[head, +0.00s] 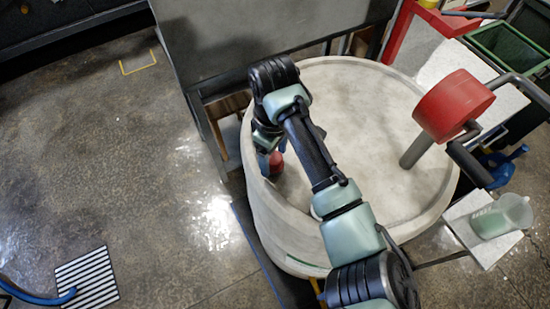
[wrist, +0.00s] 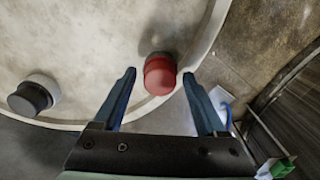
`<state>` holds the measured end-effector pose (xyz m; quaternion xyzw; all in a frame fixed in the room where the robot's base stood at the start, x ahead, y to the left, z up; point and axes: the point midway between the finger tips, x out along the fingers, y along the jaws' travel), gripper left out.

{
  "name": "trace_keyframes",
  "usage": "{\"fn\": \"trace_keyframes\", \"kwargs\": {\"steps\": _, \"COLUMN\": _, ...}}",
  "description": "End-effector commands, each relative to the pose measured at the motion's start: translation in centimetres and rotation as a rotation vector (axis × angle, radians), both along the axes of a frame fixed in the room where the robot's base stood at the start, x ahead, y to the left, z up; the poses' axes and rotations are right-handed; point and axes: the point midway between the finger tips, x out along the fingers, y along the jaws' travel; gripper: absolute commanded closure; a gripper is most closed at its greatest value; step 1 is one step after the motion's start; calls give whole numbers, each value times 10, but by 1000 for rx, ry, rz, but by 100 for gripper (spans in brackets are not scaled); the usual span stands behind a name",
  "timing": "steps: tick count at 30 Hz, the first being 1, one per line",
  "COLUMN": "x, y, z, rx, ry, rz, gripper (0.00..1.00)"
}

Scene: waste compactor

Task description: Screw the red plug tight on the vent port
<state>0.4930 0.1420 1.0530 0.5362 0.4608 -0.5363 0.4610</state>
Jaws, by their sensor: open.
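The red plug (wrist: 160,76) is a small domed cylinder near the rim of the round pale lid in the wrist view. It also shows in the head view (head: 276,162), partly beside my gripper. The vent port under it is hidden, so I cannot tell how the plug is seated. My gripper (wrist: 158,80) is open. Its two blue fingers point at the plug, one on each side in the picture, with visible gaps. I cannot tell whether the tips are level with the plug. In the head view my gripper (head: 265,160) is over the lid's left edge.
The pale round lid (head: 365,100) has a raised rim. A dark grey knob on a white collar (wrist: 32,97) stands on it. A large red cylinder (head: 455,105) on a grey post is at the right. A jug (head: 503,215) stands on a side shelf. Floor at left is mostly clear.

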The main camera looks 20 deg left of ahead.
Motion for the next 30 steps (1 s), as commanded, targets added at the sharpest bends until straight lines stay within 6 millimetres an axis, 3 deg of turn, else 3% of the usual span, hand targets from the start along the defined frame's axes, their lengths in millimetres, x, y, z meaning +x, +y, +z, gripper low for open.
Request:
{"fn": "trace_keyframes", "kwargs": {"steps": 2, "x": 0, "y": 0, "z": 0, "rx": 0, "ry": 0, "rz": 0, "gripper": 30}}
{"fn": "trace_keyframes", "kwargs": {"steps": 14, "x": 0, "y": 0, "z": 0, "rx": 0, "ry": 0, "rz": 0, "gripper": 100}}
{"fn": "trace_keyframes", "kwargs": {"steps": 30, "x": 0, "y": 0, "z": 24, "rx": 1, "ry": 0, "rz": 0, "gripper": 100}}
